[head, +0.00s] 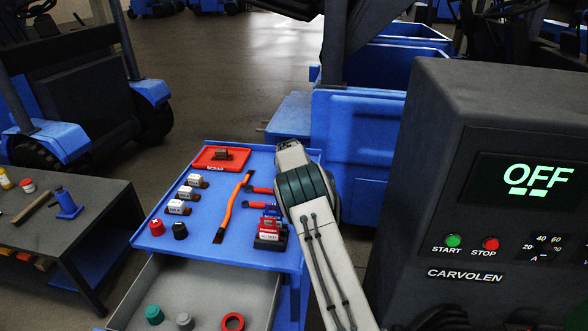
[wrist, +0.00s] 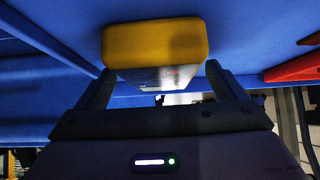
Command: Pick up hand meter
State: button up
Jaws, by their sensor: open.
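The hand meter (wrist: 155,42) appears to be the yellow, rounded block with a pale grey face in the wrist view, by a blue surface. My gripper (wrist: 160,72) is open, with one finger at each lower side of the yellow block. The block is at the fingertips; I cannot tell whether either finger touches it. In the head view my arm reaches over the right side of the blue cart top (head: 205,232), and neither the gripper's fingers nor the yellow block can be made out.
The cart top holds a red tray (head: 213,158), an orange-handled tool (head: 232,205), white-labelled blocks and a red device (head: 268,236). An open grey drawer (head: 203,287) is below. A dark Carvolen machine (head: 490,200) stands close on the right. A blue bin (head: 362,125) stands behind.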

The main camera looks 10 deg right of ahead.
jog(key=c, duration=1.3)
jog(key=shift+r, duration=0.1)
